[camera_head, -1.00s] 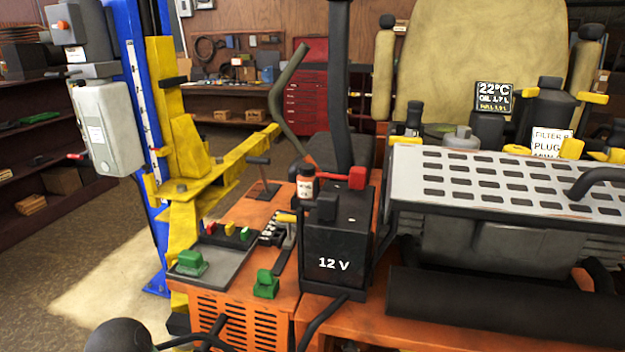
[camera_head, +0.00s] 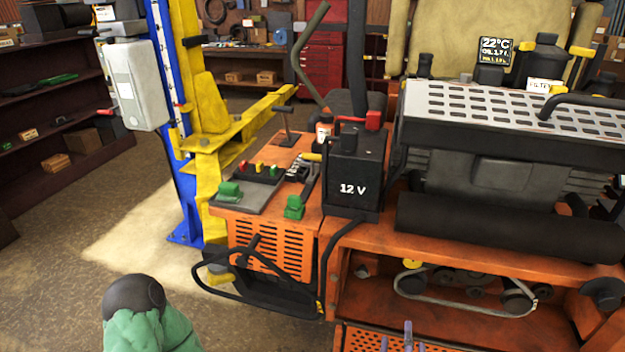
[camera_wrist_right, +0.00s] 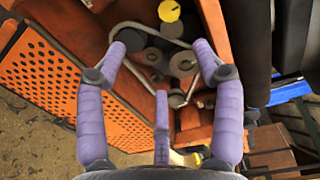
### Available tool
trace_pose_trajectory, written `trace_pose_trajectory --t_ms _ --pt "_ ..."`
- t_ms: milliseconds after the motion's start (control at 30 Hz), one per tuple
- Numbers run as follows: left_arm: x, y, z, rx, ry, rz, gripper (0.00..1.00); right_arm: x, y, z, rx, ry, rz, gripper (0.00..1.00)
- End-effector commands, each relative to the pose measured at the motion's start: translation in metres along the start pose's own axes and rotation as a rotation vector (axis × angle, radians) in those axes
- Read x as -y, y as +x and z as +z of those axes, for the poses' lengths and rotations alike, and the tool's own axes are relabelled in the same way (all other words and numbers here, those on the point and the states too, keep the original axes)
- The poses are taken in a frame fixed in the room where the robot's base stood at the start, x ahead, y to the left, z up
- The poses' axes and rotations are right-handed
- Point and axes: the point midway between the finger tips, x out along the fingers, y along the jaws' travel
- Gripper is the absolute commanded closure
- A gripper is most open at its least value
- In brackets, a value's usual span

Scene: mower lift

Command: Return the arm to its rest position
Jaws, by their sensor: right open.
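My right gripper (camera_head: 405,336) shows only as purple fingertips at the bottom edge of the head view, in front of the orange mower's (camera_head: 480,240) open lower bay. In the right wrist view, my right gripper (camera_wrist_right: 160,62) has its purple fingers spread apart with nothing between them. Beyond the fingers are a belt and pulleys (camera_wrist_right: 183,63) and a yellow cap (camera_wrist_right: 169,11). Whether any finger touches the mower cannot be told. The rest of the right arm is out of the head view. My left gripper is not in view.
A black 12 V battery (camera_head: 352,188) and a grey tray (camera_head: 238,200) with small coloured parts are on the mower's orange deck. A perforated grey cover (camera_head: 520,112) is at right. A blue and yellow lift (camera_head: 212,120) stands at left. Floor (camera_head: 80,215) at lower left is open.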

Motion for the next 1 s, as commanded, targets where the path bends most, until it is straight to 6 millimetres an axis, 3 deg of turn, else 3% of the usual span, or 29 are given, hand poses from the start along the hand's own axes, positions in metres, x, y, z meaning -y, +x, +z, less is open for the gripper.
trace_pose_trajectory --t_ms 333,533,767,1000 --pt "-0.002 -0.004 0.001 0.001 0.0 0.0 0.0 -0.013 0.014 0.016 0.062 -0.136 0.08 0.32" --pt "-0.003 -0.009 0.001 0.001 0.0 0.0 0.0 -0.032 0.027 0.032 0.133 -0.268 0.169 0.32" --pt "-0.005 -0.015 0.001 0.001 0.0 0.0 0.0 -0.075 0.044 0.054 0.274 -0.475 0.323 0.32" --pt "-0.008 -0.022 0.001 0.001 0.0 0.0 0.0 -0.134 0.051 0.07 0.457 -0.663 0.488 0.32"
